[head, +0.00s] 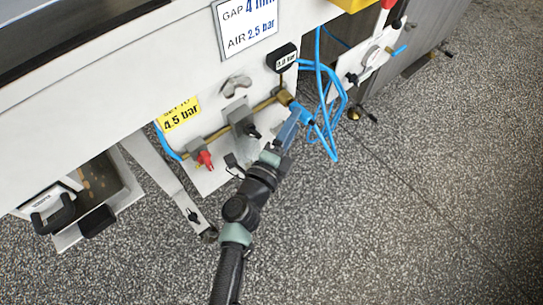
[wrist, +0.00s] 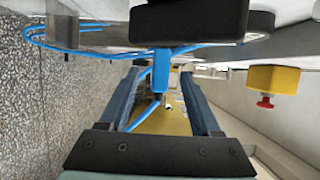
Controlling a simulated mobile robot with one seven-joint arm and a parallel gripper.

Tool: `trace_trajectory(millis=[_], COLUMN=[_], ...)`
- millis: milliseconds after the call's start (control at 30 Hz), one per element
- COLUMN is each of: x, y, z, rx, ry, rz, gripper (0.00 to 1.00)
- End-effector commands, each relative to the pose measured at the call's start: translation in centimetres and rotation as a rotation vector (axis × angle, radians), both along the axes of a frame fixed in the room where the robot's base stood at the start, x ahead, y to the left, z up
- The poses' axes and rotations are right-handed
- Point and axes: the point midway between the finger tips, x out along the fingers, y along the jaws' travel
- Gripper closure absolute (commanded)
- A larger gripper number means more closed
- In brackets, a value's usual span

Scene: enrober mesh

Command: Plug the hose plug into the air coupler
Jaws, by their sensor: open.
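The brass air coupler (head: 284,97) is at the right end of the brass pipe under the machine's white panel. The blue hose plug (head: 305,117) is just right of and below it, with blue hose running from it. I cannot tell whether plug and coupler touch. My gripper (head: 290,128) reaches up to the plug from below. In the wrist view my gripper (wrist: 164,80) has its two blue fingers apart, with the blue plug (wrist: 160,72) between them and a visible gap to the right finger. The coupler is not clearly seen there.
A black pressure gauge (head: 284,58) sits above the coupler. A red-handled valve (head: 205,159) and a grey bracket (head: 239,118) lie left along the pipe. Loops of blue hose (head: 334,108) hang at right. The speckled floor (head: 420,200) is clear at right.

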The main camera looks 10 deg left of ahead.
Motion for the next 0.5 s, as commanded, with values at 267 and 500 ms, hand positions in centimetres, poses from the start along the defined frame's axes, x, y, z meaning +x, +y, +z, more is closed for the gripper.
trace_trajectory(millis=[267,500], x=[-1.8,-4.1], y=[0.6,1.1], z=[0.4,0.3], rx=[0.0,0.0], ry=[-0.004,-0.002], rz=[0.004,0.005], gripper=[0.36,0.36])
